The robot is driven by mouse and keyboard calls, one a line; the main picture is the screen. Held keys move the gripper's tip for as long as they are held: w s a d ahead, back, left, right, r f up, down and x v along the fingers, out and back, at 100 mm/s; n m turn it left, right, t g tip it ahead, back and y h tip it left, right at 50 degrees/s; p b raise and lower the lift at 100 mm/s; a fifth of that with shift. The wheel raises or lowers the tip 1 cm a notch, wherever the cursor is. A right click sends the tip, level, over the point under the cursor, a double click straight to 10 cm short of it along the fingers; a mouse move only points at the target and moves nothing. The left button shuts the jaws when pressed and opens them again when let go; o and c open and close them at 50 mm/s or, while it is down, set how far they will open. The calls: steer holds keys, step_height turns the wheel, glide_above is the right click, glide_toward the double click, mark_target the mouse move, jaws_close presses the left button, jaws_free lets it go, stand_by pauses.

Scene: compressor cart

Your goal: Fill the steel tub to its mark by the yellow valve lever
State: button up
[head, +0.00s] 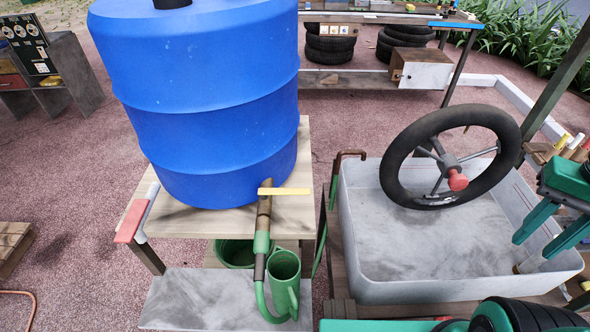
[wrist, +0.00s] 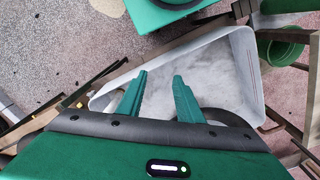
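The steel tub (head: 455,292) is a pale grey, rounded rectangular basin at the right; it also shows in the wrist view (wrist: 243,45). Its visible floor shows grey streaks and no clear water surface. A thin red line (head: 526,198) runs along its inner right wall. The yellow valve lever (head: 290,191) lies crosswise on the brown pipe (head: 264,217) below the blue barrel (head: 215,100). My gripper (head: 531,248) is over the tub's right end, far right of the lever. In the wrist view its green fingers (wrist: 160,76) are apart with nothing between them.
A black handwheel (head: 396,165) with a red knob stands over the tub. A green watering can (head: 284,275) and green hose (head: 262,298) are below the valve. The barrel stands on a wooden bench (head: 190,222).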

steer(key=shift+d, duration=0.1)
steer(key=w+a+r+n, duration=0.4)
steer(key=w+a+n, duration=0.1)
steer(key=w+n, duration=0.15)
step_height(320, 180, up, 6)
steer(key=n, duration=1.9)
glide_above(296, 190)
steer(key=shift+m, duration=0.25)
step_height(296, 190, down, 10)
steer(key=shift+f, duration=0.15)
steer(key=shift+c, duration=0.4)
jaws_close()
